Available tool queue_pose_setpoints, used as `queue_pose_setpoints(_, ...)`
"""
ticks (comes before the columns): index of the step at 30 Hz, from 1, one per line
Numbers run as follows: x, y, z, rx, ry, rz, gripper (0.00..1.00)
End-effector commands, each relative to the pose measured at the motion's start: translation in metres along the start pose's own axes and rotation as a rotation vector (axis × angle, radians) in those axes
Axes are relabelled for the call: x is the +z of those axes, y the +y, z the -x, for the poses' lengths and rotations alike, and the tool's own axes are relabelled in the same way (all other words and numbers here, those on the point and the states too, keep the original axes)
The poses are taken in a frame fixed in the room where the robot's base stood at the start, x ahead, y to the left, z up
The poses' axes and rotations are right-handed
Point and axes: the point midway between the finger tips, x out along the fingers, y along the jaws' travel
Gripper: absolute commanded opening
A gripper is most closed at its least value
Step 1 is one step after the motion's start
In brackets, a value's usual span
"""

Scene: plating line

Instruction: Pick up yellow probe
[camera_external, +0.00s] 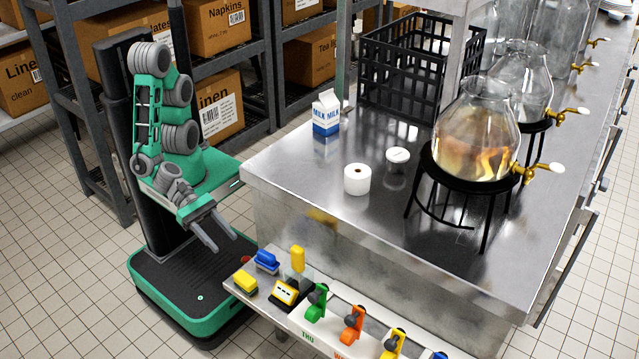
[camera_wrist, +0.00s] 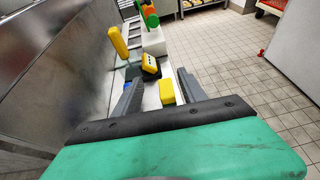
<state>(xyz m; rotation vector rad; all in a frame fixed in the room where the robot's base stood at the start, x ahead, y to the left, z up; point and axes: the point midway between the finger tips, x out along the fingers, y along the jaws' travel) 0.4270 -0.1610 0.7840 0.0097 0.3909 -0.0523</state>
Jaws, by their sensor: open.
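An upright yellow handle (camera_external: 297,259), which looks like the yellow probe, stands in a clear holder on the low shelf; its lower part is unclear. It also shows upper left in the wrist view (camera_wrist: 117,41). A yellow and black device with a pale display (camera_external: 285,292) sits beside it, also in the wrist view (camera_wrist: 149,64). My gripper (camera_external: 223,242) is open and empty, left of the shelf and apart from the handle. In the wrist view my gripper (camera_wrist: 158,80) has its fingers spread, with the handle beyond and left of them.
A yellow block (camera_external: 245,282) and a blue block (camera_external: 267,261) lie at the shelf's near end. Green (camera_external: 317,302) and orange (camera_external: 352,324) dispensers stand farther along. The steel counter (camera_external: 300,185) rises behind the shelf, bearing a milk carton (camera_external: 326,113) and glass jars.

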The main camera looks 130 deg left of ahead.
Motion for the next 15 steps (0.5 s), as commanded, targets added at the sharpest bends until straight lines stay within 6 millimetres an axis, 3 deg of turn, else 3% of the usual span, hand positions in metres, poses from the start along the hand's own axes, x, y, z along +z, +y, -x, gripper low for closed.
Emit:
queue_pose_setpoints(1, 0.019, -0.001, 0.007, -0.006, -0.006, 0.015, 0.49)
queue_pose_setpoints(8, 0.063, 0.000, 0.026, -0.003, -0.003, 0.010, 0.49)
queue_pose_setpoints(15, 0.066, 0.004, 0.001, -0.011, -0.040, 0.461, 0.49)
